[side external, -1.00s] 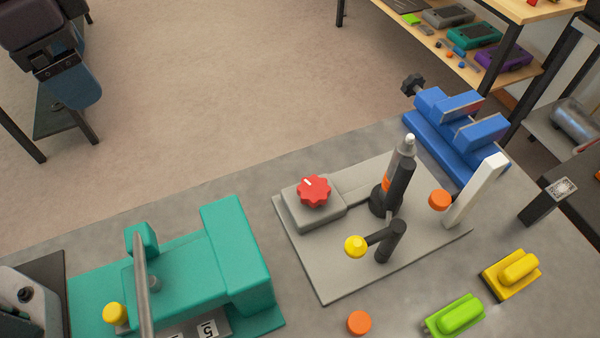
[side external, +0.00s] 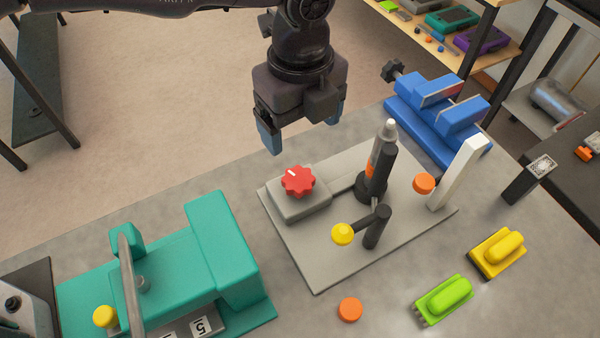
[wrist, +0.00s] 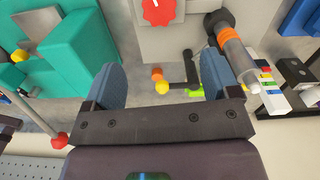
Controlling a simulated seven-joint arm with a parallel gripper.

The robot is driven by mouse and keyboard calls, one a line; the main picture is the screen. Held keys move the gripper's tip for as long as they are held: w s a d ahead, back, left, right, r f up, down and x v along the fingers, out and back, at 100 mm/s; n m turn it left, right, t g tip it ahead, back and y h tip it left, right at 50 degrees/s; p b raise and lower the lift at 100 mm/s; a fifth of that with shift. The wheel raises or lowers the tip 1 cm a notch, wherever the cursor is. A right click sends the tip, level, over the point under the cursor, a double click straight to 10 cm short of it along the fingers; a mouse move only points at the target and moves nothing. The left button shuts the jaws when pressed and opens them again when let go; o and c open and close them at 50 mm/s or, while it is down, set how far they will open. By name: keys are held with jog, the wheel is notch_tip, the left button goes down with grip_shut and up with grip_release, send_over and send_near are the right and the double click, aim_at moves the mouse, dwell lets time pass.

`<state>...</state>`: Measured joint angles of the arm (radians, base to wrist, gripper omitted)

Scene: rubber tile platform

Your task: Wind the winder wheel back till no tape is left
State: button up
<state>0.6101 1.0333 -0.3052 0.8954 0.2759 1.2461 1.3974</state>
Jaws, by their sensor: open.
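The teal machine (side external: 215,250) stands at the lower left of the side view. A thin grey part (side external: 131,280), perhaps a wheel seen edge-on, rises over it, with a yellow knob (side external: 105,317) beside it. A light strip marked with a 5 (side external: 198,327) lies at its foot and is cut off by the frame; I cannot tell its length. The teal machine also shows at upper left in the wrist view (wrist: 85,45). My gripper (side external: 303,136) is open and empty, above and behind the red knob, right of the teal machine. Its spread fingers show in the wrist view (wrist: 162,75).
A grey plate (side external: 325,270) carries the red knob (side external: 298,181), a dark post (side external: 378,170) and a yellow-tipped crank (side external: 343,234). A blue vise (side external: 425,125) and a white post (side external: 459,172) stand at right. Green (side external: 444,299) and yellow (side external: 498,250) blocks lie in front.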

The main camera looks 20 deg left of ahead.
aim_at(300, 180)
notch_tip(300, 180, down, 13)
jog(key=shift+r, duration=0.15)
dwell(0.4)
jog(key=c, duration=0.9)
jog(key=shift+n, duration=0.3)
